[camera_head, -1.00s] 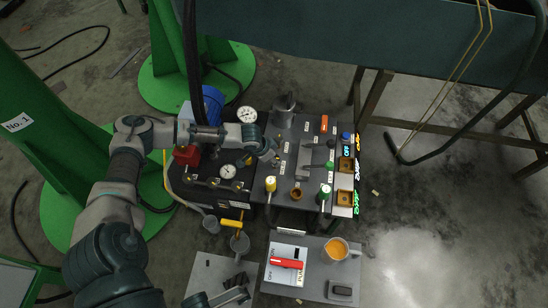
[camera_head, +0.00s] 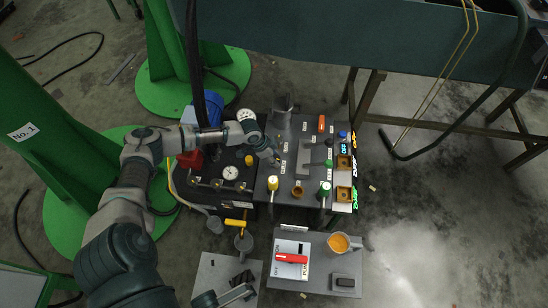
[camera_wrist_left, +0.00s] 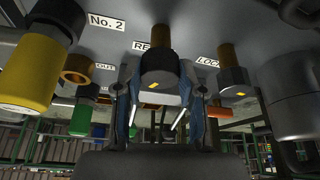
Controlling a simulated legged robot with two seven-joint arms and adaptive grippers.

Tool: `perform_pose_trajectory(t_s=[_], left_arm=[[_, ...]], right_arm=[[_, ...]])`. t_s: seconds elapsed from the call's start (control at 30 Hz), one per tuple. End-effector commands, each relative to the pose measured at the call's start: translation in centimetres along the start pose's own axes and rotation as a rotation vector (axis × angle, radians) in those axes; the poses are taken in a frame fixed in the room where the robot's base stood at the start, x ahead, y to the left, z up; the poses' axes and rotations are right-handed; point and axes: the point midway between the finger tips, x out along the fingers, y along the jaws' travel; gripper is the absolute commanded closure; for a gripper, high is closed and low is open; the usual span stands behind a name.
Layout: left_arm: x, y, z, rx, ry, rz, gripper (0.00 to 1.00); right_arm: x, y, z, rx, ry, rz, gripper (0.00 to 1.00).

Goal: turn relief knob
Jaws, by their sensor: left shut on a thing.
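My left gripper (camera_head: 273,154) reaches in from the left to the grey control panel (camera_head: 312,203). In the left wrist view, its two blue-grey fingers (camera_wrist_left: 160,85) stand on either side of a dark knob with a brass stem (camera_wrist_left: 157,66), and they are shut on it. A partly covered label starting "RE" (camera_wrist_left: 140,45) is beside this knob. In the head view the gripper hides most of the knob. A grey and dark part at the bottom edge looks like my right gripper (camera_head: 236,290); its jaws are unclear.
A yellow knob (camera_head: 273,184) and a green knob (camera_head: 324,189) stand on the panel's near side. A second dark knob (camera_wrist_left: 233,78) is close on the right in the wrist view.

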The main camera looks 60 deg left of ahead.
Motion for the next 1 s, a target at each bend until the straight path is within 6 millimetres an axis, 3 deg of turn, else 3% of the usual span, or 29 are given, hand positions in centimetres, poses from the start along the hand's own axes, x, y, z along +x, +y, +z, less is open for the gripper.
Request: perform_pose_trajectory(t_s=[0.13, 0.17, 0.23, 0.27, 0.67, 1.0], left_arm=[[0.1, -0.1, 0.2, 0.000, -0.005, -0.002, 0.95], [0.1, -0.1, 0.2, 0.000, -0.006, -0.002, 0.56], [0.1, -0.1, 0.2, 0.000, -0.005, -0.002, 0.38], [0.1, -0.1, 0.2, 0.000, -0.005, -0.002, 0.35], [-0.9, -0.1, 0.1, 0.000, -0.002, -0.003, 0.35], [-8.0, -0.2, 0.2, 0.002, -0.006, -0.004, 0.35]], right_arm=[[0.0, 0.0, 0.0, 0.000, 0.000, 0.000, 0.60], [0.0, 0.0, 0.0, 0.000, 0.000, 0.000, 0.60], [0.0, 0.0, 0.0, 0.000, 0.000, 0.000, 0.60], [0.0, 0.0, 0.0, 0.000, 0.000, 0.000, 0.60], [0.0, 0.0, -0.3, -0.001, 0.003, 0.001, 0.60], [0.0, 0.0, -0.3, 0.000, 0.004, 0.001, 0.60]])
